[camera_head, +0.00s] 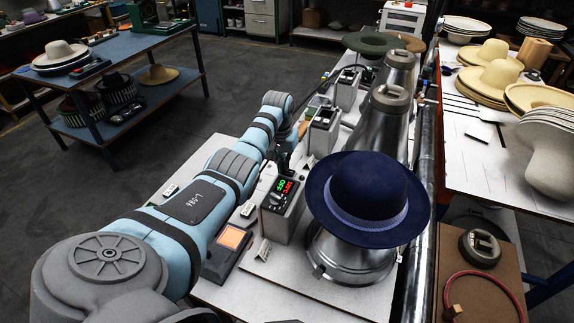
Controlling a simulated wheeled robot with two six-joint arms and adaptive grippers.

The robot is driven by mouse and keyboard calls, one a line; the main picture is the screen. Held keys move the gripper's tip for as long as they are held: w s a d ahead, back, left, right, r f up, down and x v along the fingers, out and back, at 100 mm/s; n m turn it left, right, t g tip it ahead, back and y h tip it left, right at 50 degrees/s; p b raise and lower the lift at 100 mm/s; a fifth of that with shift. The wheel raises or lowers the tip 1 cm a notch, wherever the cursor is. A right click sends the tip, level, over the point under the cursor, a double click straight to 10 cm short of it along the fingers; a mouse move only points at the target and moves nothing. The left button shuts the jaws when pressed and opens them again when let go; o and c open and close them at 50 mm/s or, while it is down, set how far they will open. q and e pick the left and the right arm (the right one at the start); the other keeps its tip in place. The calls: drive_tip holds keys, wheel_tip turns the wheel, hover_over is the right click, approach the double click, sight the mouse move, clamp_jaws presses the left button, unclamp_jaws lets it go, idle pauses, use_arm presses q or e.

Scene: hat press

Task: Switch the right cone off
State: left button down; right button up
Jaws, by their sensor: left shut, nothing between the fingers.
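A metal cone (345,262) stands nearest, at the right, with a dark blue hat (370,195) on it that hides most of it. Beside it on the left is a grey control box (280,218) with a lit green and red display and small controls on its front. My left gripper (283,165) points down just behind and above this box, shut and empty. It is small and dark, and I cannot tell whether it touches the box. Further back stand more metal cones (384,125) with their own control boxes (323,132). My right gripper is not in view.
A small device with an orange screen (232,238) lies left of the near box on the white table (300,290). A metal pipe (424,170) runs along the right edge. Another table with several hats (495,80) stands at the right.

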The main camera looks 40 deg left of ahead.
use_arm(q)
wheel_tip(320, 180, up, 3)
drive_tip(key=p, duration=0.3)
drive_tip(key=shift+f, duration=0.1)
drive_tip(key=shift+r, duration=2.1)
